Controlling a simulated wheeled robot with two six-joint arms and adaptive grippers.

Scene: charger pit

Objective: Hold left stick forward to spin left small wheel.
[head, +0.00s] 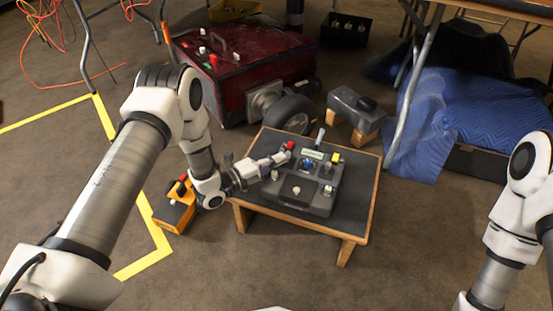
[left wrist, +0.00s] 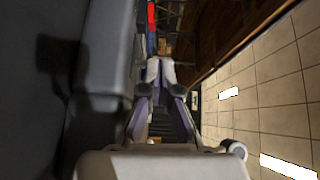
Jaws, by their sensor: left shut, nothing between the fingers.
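A grey control box (head: 297,189) with sticks, knobs and coloured buttons lies on a low wooden table (head: 355,205). My left gripper (head: 281,158) is shut and empty, low over the box's left edge, close to a red knob (head: 290,145). In the left wrist view the closed fingertips (left wrist: 160,72) lie alongside the box's dark side, with a red piece beyond them. I cannot tell whether they touch a stick; the left stick is not clear behind the gripper. A black wheel (head: 290,117) shows on the red machine (head: 240,68). My right gripper is out of view.
An orange box (head: 174,207) with a red knob stands left of the table, near yellow floor tape (head: 145,265). A grey device on wooden blocks (head: 356,105) stands behind right. Blue padded cloth (head: 430,120) and a metal table leg are at right. Open floor lies in front.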

